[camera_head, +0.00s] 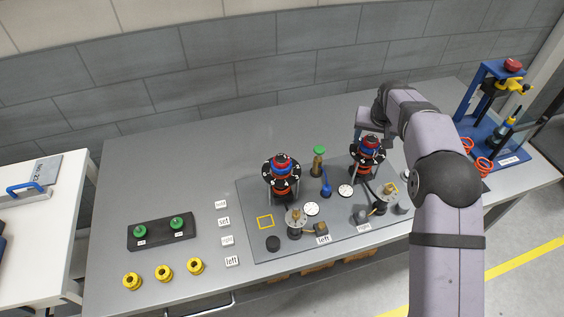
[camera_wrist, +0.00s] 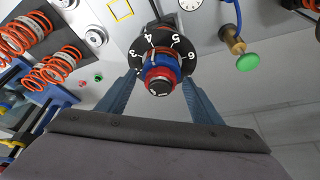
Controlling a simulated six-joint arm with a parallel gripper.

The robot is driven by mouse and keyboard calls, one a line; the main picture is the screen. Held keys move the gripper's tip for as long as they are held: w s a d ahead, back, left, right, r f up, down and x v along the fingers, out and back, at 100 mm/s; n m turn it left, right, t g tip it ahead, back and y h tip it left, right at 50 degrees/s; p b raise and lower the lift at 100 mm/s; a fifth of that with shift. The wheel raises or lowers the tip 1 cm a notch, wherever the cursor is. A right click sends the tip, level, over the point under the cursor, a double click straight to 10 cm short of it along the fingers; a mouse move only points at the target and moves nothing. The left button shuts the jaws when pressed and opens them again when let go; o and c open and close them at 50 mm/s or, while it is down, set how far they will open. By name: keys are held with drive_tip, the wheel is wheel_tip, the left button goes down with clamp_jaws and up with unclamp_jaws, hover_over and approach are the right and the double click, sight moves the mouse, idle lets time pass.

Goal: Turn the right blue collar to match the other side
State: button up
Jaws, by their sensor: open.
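The right blue collar (camera_head: 365,151) sits on the right post, with red parts and a numbered black dial. In the wrist view the blue collar (camera_wrist: 173,66) shows under a red ring and a black cap, inside the dial (camera_wrist: 147,40) with white numbers such as 5 and 6. My gripper (camera_wrist: 160,82) is open, its two fingers on either side of the collar; contact cannot be told. In the head view my gripper (camera_head: 369,130) is over the right post and partly hides it. The left blue collar (camera_head: 281,169) stands on a similar post with its own dial.
A green-capped brass plunger (camera_head: 319,160) and a blue-handled part (camera_head: 326,184) stand between the posts. White gauges (camera_head: 311,209) lie in front. A blue frame with orange springs (camera_head: 483,165) is at the right. Yellow rings (camera_head: 163,273) and a black tray (camera_head: 161,231) are at the left.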

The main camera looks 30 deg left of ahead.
drive_tip(key=m+h+p, duration=0.1)
drive_tip(key=m, duration=0.2)
drive_tip(key=shift+a, duration=0.1)
drive_tip(key=m+h+p, duration=0.1)
drive_tip(key=m, duration=0.2)
drive_tip(key=shift+r+p, duration=0.15)
drive_tip(key=shift+p, duration=0.2)
drive_tip(key=shift+m+h+p, duration=0.6)
drive_tip(key=shift+m+p, duration=0.35)
drive_tip(key=shift+m, duration=0.15)
drive_tip(key=shift+m+p, duration=0.5)
drive_tip(key=shift+f, duration=0.2)
drive_tip(key=shift+c, duration=0.6)
